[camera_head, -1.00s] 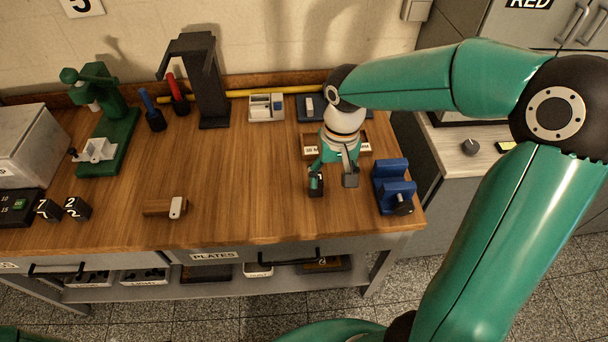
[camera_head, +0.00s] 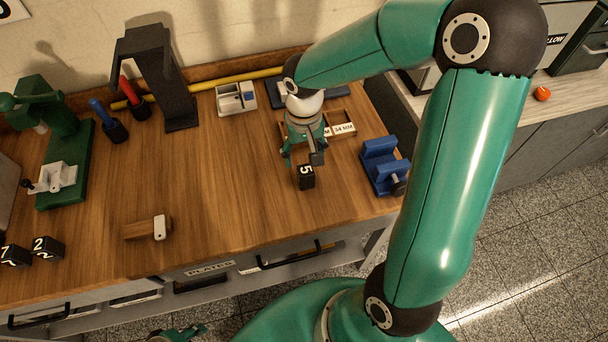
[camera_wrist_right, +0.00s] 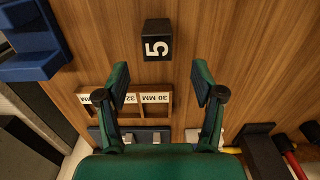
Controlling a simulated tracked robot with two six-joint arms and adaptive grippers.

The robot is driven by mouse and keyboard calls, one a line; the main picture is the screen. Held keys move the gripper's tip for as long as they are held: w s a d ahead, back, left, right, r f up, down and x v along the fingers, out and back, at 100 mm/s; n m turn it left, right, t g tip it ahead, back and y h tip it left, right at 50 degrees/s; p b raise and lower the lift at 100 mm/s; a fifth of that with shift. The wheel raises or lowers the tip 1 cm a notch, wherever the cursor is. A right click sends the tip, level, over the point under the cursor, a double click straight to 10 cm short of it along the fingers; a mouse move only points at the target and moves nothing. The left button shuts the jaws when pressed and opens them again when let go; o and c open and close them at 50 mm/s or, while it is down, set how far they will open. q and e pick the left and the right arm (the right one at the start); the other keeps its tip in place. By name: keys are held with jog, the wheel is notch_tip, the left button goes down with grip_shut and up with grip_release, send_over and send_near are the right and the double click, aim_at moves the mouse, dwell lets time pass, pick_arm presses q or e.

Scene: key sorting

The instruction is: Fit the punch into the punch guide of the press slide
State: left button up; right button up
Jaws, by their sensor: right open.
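The green press (camera_head: 75,165) stands at the left of the bench, with a pale slide end (camera_head: 40,127) under its head; the punch guide is too small to make out. I cannot tell which item is the punch. My right gripper (camera_head: 304,160) is open and empty, pointing down over the bench just behind a black block marked 5 (camera_head: 306,178). In the right wrist view, the block (camera_wrist_right: 157,46) lies ahead of the two parted fingertips (camera_wrist_right: 160,78), clear of both. What looks like my left gripper (camera_head: 178,333) shows at the bottom edge, its jaws unclear.
Blue (camera_head: 97,107) and red (camera_head: 126,88) handled tools stand in dark bases beside a black stand (camera_head: 178,95). A blue vise (camera_head: 384,165) is right of the gripper. A wooden block (camera_head: 140,229) and blocks marked 7 (camera_head: 14,256) and 2 (camera_head: 47,249) lie near the front.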

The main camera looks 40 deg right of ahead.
aim_at(306, 170)
jog(key=f, duration=0.8)
jog(key=shift+s+f, duration=0.25)
jog(key=shift+s, duration=0.05)
grip_shut()
